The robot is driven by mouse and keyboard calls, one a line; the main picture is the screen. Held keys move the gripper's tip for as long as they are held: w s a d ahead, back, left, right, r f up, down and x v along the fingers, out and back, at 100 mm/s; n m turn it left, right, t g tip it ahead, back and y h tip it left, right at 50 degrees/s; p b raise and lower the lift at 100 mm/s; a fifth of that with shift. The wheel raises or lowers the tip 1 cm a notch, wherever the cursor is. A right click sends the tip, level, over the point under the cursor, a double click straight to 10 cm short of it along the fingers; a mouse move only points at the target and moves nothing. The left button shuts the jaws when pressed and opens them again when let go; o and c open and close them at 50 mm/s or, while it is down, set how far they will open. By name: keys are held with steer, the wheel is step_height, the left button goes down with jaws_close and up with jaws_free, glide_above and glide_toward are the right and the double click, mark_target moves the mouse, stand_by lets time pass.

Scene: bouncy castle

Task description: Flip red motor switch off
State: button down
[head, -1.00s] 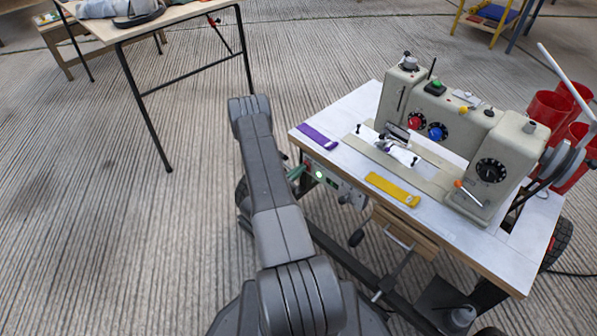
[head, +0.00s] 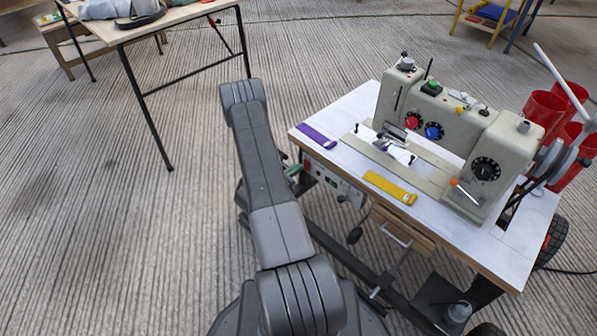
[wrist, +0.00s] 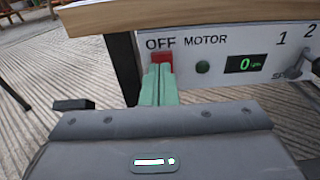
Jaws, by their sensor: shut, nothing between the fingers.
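The red motor switch (wrist: 162,59) is on the white front panel (wrist: 222,72) under the table edge, beneath the word OFF in the wrist view. My gripper (wrist: 159,72) is shut and empty. Its green fingers stand directly in front of the switch and cover its lower part. I cannot tell whether the fingertips touch it. To the right are a dark green round lamp (wrist: 203,67) under MOTOR and a display (wrist: 245,64) reading 0. In the head view my gripper (head: 293,170) is at the left end of the panel.
The sewing machine (head: 440,125) stands on the white tabletop, with a purple strip (head: 316,136) and a yellow strip (head: 390,188) near the front edge. A metal toggle (wrist: 298,67) is on the panel's right. A wooden drawer (head: 402,231) hangs below. Open floor lies left.

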steer(key=p+v, duration=0.2)
steer(key=v, duration=1)
steer(key=shift+a, duration=0.3)
steer(key=shift+s+f, duration=0.1)
steer(key=r+b+x, duration=0.1)
steer(key=b+x, duration=0.1)
steer(key=x, duration=0.8)
steer(key=shift+t+h, duration=0.8)
steer(key=shift+s+a+f+p, duration=0.3)
steer(key=shift+s+a+f, duration=0.35)
steer(key=shift+s+f, duration=0.15)
steer(key=shift+s+a+f+p, duration=0.25)
steer(key=shift+s+a+f, duration=0.45)
steer(key=shift+f, duration=0.15)
steer(key=shift+w+d, duration=0.1)
